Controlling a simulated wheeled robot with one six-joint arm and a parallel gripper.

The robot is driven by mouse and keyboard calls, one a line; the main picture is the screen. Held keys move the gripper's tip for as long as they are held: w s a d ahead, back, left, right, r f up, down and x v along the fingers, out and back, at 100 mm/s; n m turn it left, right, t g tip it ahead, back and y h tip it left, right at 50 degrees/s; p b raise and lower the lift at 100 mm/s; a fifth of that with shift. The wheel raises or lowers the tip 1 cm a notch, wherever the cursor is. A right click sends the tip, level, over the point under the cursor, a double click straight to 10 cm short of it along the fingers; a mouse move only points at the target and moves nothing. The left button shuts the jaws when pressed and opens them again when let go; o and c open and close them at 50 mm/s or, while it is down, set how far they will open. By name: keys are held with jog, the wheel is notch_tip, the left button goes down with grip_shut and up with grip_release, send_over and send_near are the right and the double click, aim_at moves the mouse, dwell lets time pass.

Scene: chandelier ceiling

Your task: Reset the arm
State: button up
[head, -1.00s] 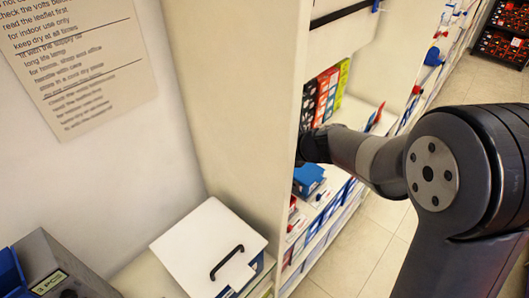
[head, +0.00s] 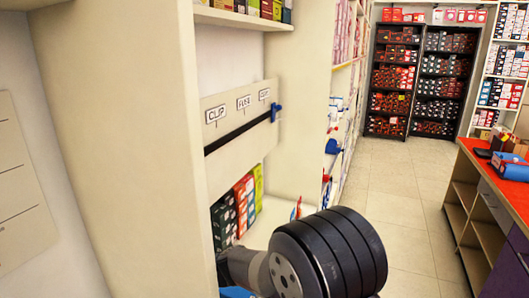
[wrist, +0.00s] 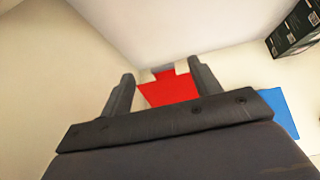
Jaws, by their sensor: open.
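My gripper (wrist: 160,88) shows in the wrist view with its two dark fingers spread apart. It is open and nothing sits between the fingertips. Beyond the fingers is a red piece (wrist: 168,90) lying against a pale surface; I cannot tell what it is. In the head view my arm reaches from the lower middle toward the shelf unit, and the gripper itself is hidden there behind the shelf's side panel.
A tall shelf panel (head: 120,130) stands close on the left. Coloured boxes (head: 240,205) stand on a shelf beside my arm. A blue thing (wrist: 280,112) and a dark box (wrist: 295,28) are at the right in the wrist view. Tiled floor (head: 400,200) is clear; a red-topped counter (head: 500,180) stands right.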

jog(key=x, duration=0.4)
jog(key=shift+f, duration=0.1)
dwell(0.3)
